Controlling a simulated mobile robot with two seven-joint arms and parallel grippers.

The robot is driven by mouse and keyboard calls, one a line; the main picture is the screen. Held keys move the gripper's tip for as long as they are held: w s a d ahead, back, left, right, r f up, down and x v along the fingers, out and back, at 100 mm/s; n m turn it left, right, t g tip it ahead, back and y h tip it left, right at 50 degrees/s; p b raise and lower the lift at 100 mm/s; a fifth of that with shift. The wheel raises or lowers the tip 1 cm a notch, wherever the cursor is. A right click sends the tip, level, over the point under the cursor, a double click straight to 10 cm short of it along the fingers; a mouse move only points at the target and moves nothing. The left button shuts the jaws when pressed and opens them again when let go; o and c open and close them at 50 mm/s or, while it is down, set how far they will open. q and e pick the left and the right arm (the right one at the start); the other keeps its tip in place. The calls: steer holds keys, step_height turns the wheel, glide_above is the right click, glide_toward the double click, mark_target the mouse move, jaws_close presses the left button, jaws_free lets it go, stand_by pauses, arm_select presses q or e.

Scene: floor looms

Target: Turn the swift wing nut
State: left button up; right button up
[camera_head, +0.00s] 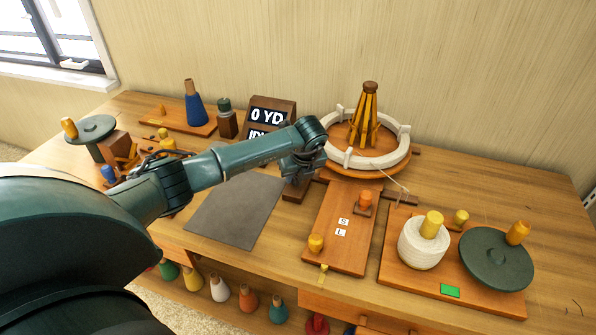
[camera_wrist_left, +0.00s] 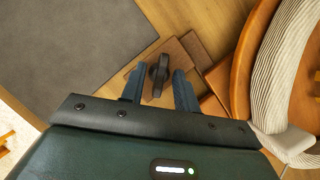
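The dark wing nut (camera_wrist_left: 159,76) stands on a small brown wooden block (camera_wrist_left: 172,55) beside the swift. In the left wrist view it shows between the two blue-grey fingers of my left gripper (camera_wrist_left: 159,92), with a narrow gap visible on each side. The gripper is open. In the head view my left gripper (camera_head: 295,178) is low over the block, and it hides the wing nut. The swift (camera_head: 369,120) has yellow-brown upright slats, and a ring of white yarn (camera_head: 345,158) lies around it on a round orange base. My right gripper is not in view.
A grey mat (camera_head: 235,210) lies left of the block. A board marked S and L (camera_head: 335,250) is in front of the swift. At right, a board holds a white yarn ball (camera_head: 424,248) and a dark green disc (camera_head: 496,260). A 0 YD display (camera_head: 268,115) stands behind.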

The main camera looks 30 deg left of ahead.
arm_select(q)
steer(key=v, duration=1.3)
steer(key=shift+b, duration=0.35)
